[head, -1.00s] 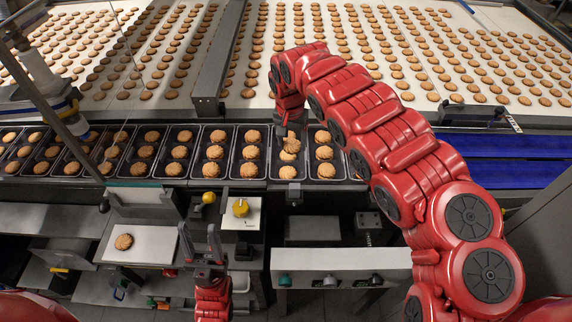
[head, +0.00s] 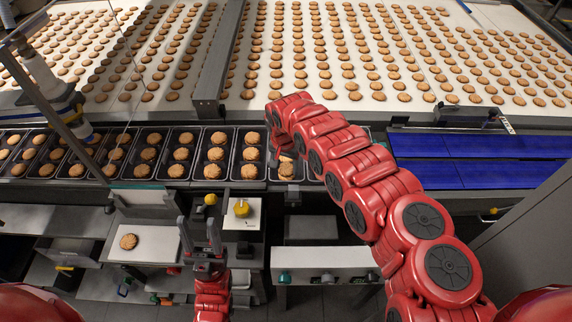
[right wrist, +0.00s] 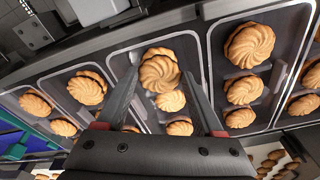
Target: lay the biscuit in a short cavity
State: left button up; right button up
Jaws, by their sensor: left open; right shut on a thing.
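My right gripper (right wrist: 162,76) is shut on a round, ridged biscuit (right wrist: 160,74), held between its fingertips over a dark tray (right wrist: 122,62). In the right wrist view, one biscuit shows partly behind the held one and two more lie in the same tray below it. The held biscuit hides part of the tray, so I cannot tell whether it touches anything there. In the head view, my red right arm covers most of that gripper. My left gripper (head: 207,237) is open and empty, beside a white board (head: 155,253) bearing a single biscuit (head: 128,242).
A row of dark trays with biscuits runs left along the line. Behind it is a wide white conveyor (head: 330,98) with many biscuits. A blue belt (head: 470,146) lies at the right. A yellow knob (head: 241,208) stands near my left gripper.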

jog(key=shift+f, duration=0.4)
jog(key=o, duration=0.5)
jog(key=shift+f, duration=0.15)
jog(key=shift+o, duration=0.2)
